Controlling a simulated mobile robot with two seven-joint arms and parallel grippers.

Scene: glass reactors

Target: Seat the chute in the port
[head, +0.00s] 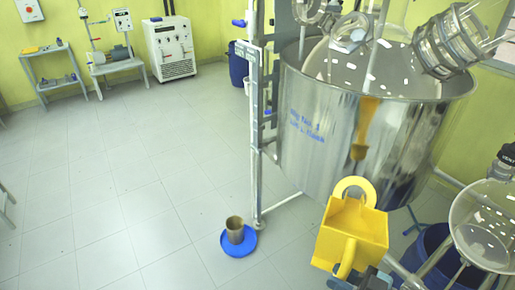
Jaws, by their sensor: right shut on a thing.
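The yellow chute (368,222) is a box-shaped scoop with a round ring at its far end and a handle on its near side. My right gripper (352,272) shows at the bottom, right of centre, shut on the chute's handle. The chute is held in the air in front of the steel vessel, apart from it. A glass reactor (345,62) sits in the vessel, with a wide glass neck with a clamped flange (450,42) at upper right. I cannot tell which opening is the port. My left gripper is not in view.
The shiny steel vessel (310,150) stands on a metal frame (255,140). A brown cup (235,228) stands on a blue dish (238,246) on the floor. A glass bulb (485,225) and blue tub (428,250) are at lower right.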

